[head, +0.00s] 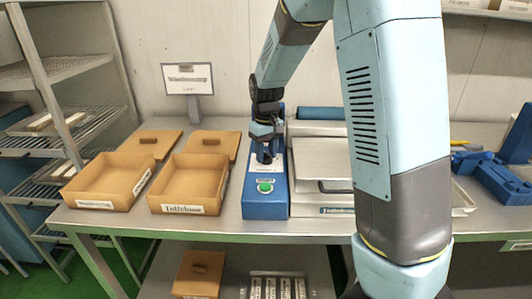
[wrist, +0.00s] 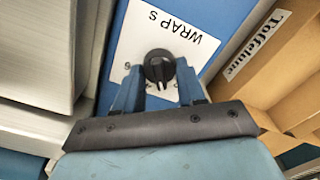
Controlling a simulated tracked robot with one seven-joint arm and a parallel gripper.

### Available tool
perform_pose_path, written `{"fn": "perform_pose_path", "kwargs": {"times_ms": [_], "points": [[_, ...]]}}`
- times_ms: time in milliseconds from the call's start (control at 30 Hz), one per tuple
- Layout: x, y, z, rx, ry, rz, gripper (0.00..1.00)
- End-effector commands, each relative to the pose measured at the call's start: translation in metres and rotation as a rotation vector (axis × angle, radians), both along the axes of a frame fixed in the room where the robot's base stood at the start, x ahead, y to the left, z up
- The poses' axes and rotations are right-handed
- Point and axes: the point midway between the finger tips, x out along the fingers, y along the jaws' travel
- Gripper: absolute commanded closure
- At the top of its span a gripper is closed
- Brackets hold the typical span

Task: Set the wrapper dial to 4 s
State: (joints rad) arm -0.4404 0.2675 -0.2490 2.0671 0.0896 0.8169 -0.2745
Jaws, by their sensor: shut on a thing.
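The wrapper dial (wrist: 158,67) is a round black knob with a raised grip bar, on a white plate (wrist: 190,38) lettered "WRAP S". Part of the plate's scale is hidden by my fingers, and I cannot read which number the knob points to. My gripper (wrist: 157,88) is shut on the knob, one blue finger on each side. In the head view my gripper (head: 266,155) is over the top of the blue wrapper box (head: 265,208), which has a green button (head: 265,187) at its front. The dial is hidden there by my gripper.
Two cardboard trays (head: 107,184), one labelled "Toffelure" (head: 183,210), stand left of the box. A grey-white machine (head: 322,165) stands close on its right. A sign (head: 188,79) stands behind. Blue parts (head: 490,175) lie at the far right. My own arm covers the right middle.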

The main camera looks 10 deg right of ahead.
Motion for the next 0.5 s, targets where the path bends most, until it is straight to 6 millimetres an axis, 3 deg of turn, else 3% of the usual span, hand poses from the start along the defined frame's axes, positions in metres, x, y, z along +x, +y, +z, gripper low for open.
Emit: {"fn": "perform_pose_path", "kwargs": {"times_ms": [500], "points": [[0.0008,-0.0015,0.0003,0.0,-0.001,-0.418,0.91]]}}
